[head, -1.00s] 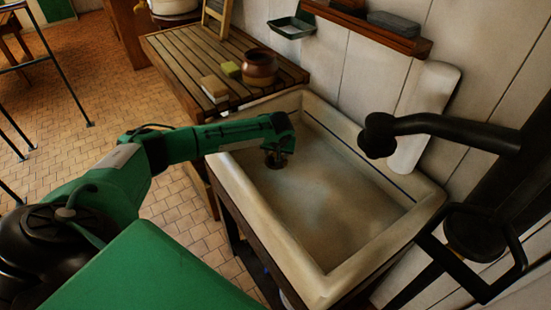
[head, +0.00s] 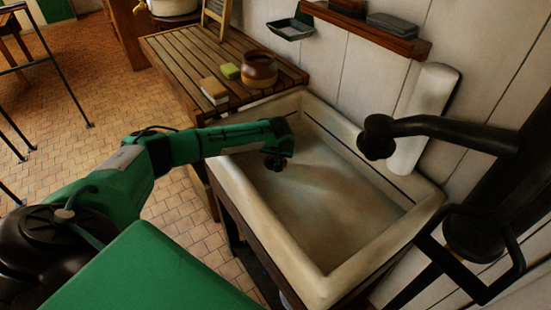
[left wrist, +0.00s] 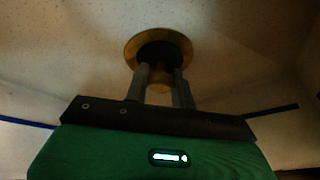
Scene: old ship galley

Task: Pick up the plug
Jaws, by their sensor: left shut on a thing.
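A round brass rim (left wrist: 131,48) with a dark centre lies just beyond the fingertips. Whether the plug sits in the rim or apart from it is too dark to tell. The gripper hides the plug in the head view. My right gripper is not in view.
A black spout (head: 440,125) juts over the sink's right side. A slatted wooden board (head: 190,60) behind the sink holds a brown pot (head: 259,70), a block (head: 214,90) and a yellow-green sponge (head: 231,71). The sink's middle is clear.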

